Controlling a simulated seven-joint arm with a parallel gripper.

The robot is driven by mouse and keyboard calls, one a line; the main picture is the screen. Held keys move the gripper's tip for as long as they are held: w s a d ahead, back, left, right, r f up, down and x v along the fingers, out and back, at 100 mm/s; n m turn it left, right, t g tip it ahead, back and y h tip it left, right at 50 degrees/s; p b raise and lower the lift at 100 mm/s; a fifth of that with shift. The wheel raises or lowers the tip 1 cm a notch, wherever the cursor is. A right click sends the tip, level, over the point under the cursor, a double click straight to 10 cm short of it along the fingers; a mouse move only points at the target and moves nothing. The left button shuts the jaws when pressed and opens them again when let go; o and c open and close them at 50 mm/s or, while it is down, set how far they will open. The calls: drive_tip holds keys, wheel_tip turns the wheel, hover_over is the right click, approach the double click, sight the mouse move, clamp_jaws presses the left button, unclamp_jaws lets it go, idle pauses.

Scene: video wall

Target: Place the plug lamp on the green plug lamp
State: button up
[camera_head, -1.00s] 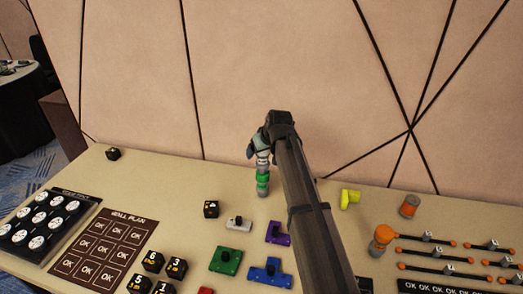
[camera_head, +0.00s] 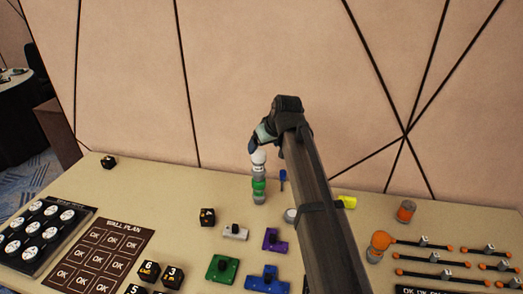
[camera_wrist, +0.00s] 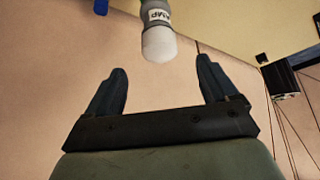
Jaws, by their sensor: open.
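The green plug lamp (camera_head: 259,187) stands upright on the table near the wall. The plug lamp (camera_head: 258,159), with a white domed top and grey body, stands upright above it in one column; the two appear to touch. My gripper (camera_head: 255,145) is just above the white top. The green lamp does not show clearly in the wrist view.
A blue upright item (camera_head: 283,180) stands close right of the column. An orange-topped lamp (camera_head: 406,211) and an orange lamp (camera_head: 380,241) stand right. Black cubes (camera_head: 207,216) and coloured blocks (camera_head: 222,267) lie in front.

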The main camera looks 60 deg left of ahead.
drive_tip(key=shift+v, duration=0.85)
